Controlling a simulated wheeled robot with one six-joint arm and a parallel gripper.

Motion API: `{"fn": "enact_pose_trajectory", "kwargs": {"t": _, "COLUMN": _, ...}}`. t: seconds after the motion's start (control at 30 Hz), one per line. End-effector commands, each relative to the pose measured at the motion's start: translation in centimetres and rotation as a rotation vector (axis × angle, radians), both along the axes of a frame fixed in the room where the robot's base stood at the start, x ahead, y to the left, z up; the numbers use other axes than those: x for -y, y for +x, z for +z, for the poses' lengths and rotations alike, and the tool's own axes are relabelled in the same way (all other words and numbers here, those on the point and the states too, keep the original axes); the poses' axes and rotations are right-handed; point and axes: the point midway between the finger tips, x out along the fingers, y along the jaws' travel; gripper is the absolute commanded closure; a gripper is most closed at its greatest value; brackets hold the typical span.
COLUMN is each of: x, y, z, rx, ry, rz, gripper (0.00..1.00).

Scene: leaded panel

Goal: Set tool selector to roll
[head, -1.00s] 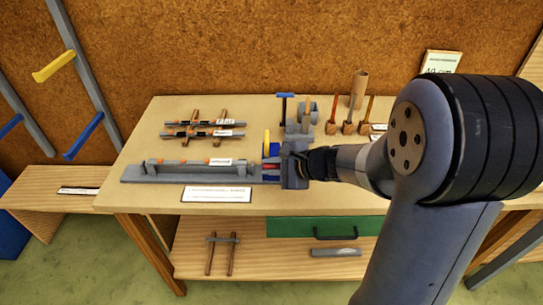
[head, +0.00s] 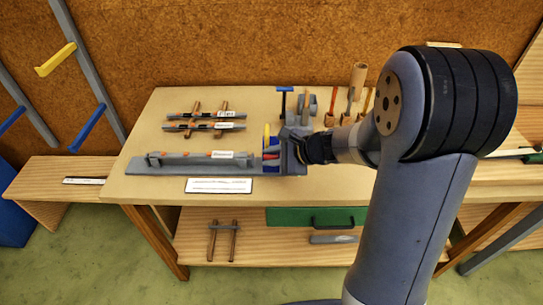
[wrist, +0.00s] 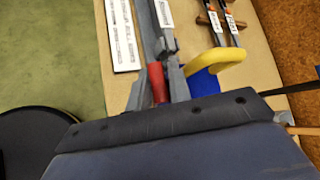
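A unit with a yellow part (head: 267,136), a red part (head: 271,156) and a blue part (head: 270,168) stands at the right end of a long grey bar fixture (head: 205,161). No selector marking is legible. My gripper (head: 289,153) is low over the bench at this unit, just right of the coloured parts. In the wrist view the red part (wrist: 157,82) lies between two grey finger-like pieces, with a small gap at its left. The yellow hoop (wrist: 219,57) and blue block (wrist: 203,84) are just right of them. Contact cannot be made out.
Dark rods on wooden rests (head: 205,120) lie behind the bar. A white card (head: 219,185) lies at the bench front. A blue-topped post (head: 283,101) and several wooden-handled tools stand close behind my gripper. Left front bench top is clear.

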Motion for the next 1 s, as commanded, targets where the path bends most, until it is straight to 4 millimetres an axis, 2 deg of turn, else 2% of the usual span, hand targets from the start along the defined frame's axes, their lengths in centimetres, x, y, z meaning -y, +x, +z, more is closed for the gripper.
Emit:
{"fn": "enact_pose_trajectory", "kwargs": {"t": 0.03, "x": 0.01, "y": 0.0, "z": 0.01, "rx": 0.0, "ry": 0.0, "rz": 0.0, "gripper": 0.77}}
{"fn": "enact_pose_trajectory", "kwargs": {"t": 0.2, "x": 0.01, "y": 0.01, "z": 0.02, "rx": 0.001, "ry": 0.0, "rz": 0.001, "gripper": 0.64}}
{"fn": "enact_pose_trajectory", "kwargs": {"t": 0.73, "x": 0.04, "y": 0.14, "z": 0.05, "rx": 0.015, "ry": 0.001, "rz": -0.004, "gripper": 0.64}}
{"fn": "enact_pose_trajectory", "kwargs": {"t": 1.0, "x": 0.04, "y": -0.34, "z": -0.69, "rx": 0.106, "ry": -0.003, "rz": -0.005, "gripper": 0.64}}
